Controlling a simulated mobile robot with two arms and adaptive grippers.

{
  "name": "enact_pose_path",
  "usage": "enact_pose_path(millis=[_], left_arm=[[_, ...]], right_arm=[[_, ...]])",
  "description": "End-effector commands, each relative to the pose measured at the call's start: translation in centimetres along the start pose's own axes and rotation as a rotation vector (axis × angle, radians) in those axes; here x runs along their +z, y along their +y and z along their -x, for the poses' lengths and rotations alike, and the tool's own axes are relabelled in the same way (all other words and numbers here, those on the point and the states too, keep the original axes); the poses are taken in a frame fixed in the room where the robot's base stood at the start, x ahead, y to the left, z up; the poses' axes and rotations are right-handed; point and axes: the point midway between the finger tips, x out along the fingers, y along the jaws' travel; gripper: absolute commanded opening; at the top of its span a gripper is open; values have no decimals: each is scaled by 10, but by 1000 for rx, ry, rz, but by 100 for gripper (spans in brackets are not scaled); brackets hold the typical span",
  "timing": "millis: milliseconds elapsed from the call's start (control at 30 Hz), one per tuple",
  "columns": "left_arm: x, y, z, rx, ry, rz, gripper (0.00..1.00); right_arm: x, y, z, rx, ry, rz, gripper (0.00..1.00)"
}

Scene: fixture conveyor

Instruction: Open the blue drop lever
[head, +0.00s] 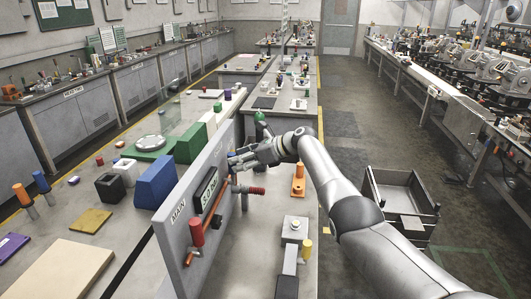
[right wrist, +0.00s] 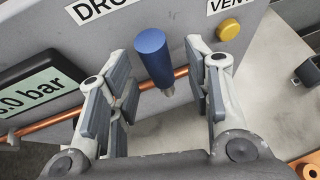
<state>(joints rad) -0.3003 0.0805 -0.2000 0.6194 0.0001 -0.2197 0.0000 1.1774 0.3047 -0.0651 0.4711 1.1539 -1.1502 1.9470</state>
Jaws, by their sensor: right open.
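The blue drop lever (right wrist: 153,57) is a blue cylindrical handle on a short metal stem, standing at the copper pipe (right wrist: 65,117) in the right wrist view. It stands upright in that picture, below a partly cut-off label beginning "DRO". My right gripper (right wrist: 158,78) is open, with one finger pair left of the handle and one right of it. Gaps show on both sides, so it is not gripped. My left gripper is not in view.
The panel carries a pressure display (right wrist: 38,86), a yellow button (right wrist: 228,29) by the "VENT" label, and a red handle (head: 196,232) near the "MAIN" label. An orange-handled fixture (head: 298,182) and a yellow-topped one (head: 306,248) stand on the bench right of the panel.

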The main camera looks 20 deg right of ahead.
Motion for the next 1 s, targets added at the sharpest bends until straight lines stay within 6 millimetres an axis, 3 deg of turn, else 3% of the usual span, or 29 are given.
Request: enact_pose_path(millis=[167,700,1000], left_arm=[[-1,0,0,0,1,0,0],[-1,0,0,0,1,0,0],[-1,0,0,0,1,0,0]], right_arm=[[-2,2,13,-2,4,3,46],[-1,1,89,-2,4,0,46],[-1,1,102,0,5,-1,46]])
